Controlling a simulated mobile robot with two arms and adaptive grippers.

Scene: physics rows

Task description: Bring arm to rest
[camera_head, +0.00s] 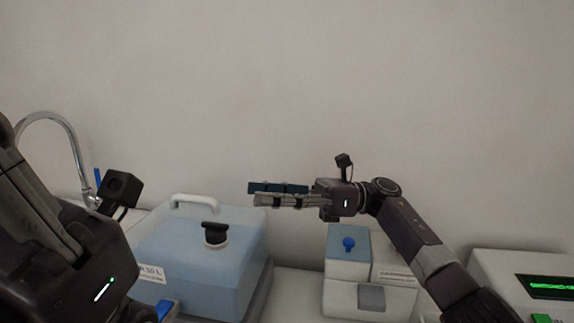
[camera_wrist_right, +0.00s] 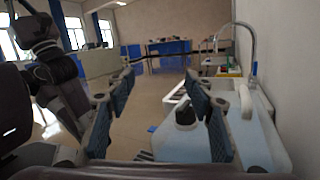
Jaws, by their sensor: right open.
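My right gripper (camera_head: 254,194) reaches in from the right in the head view. It points left, above and behind the blue-lidded box, with nothing held. In the right wrist view its fingers (camera_wrist_right: 158,118) stand wide apart with an empty gap between them. My left gripper (camera_head: 22,180) is at the lower left of the head view, close to the camera. Its fingers point up and are cut by the left edge, so its opening cannot be made out.
A blue-lidded box (camera_head: 180,255) with a black knob stands below my right gripper. A small white-and-blue box (camera_head: 348,268) stands right of it. A white device with a green display (camera_head: 552,287) is at far right. A tap (camera_head: 70,128) rises at left. The wall is close behind.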

